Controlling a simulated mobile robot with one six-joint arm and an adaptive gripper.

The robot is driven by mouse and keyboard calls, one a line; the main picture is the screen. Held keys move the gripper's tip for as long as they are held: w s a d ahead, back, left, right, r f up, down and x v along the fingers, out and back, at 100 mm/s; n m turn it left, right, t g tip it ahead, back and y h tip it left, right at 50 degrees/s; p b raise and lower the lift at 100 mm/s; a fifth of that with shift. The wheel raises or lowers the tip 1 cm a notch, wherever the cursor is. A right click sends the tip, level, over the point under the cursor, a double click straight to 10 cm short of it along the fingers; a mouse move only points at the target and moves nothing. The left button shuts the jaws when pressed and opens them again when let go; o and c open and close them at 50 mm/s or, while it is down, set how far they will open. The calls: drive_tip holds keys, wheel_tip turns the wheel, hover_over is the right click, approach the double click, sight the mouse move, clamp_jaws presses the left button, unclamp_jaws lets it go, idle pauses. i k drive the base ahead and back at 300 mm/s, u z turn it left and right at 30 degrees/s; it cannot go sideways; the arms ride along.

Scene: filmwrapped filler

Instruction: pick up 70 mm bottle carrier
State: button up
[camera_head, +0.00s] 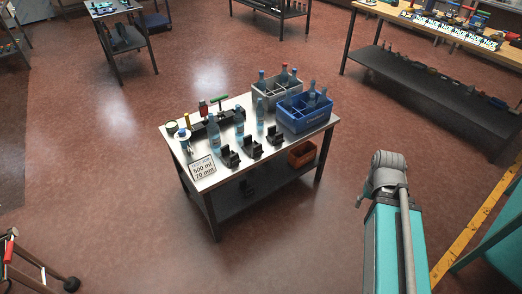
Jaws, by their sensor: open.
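A small metal table (265,163) stands in the middle of the view. Three small black holders, which look like bottle carriers, sit along its front edge: a left one (229,156), a middle one (253,149) and a right one (276,136). I cannot tell their sizes apart. A sign (202,168) reading "500 ml 70 mm" lies at the table's left front corner. Clear blue bottles stand just behind the holders, a left one (214,134), a middle one (239,122) and a right one (260,114). My gripper is not in view; only part of my arm shows at the right.
A grey crate (264,100) and a blue crate (292,122) with bottles stand at the table's back right. An orange bin (301,155) is below the tabletop. Tools and a green-handled item (219,97) lie at the back left.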

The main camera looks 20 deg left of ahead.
sight(252, 145)
drive_tip(key=u, duration=0.15)
drive_tip(key=i, duration=0.95)
drive_tip(key=z, duration=0.05)
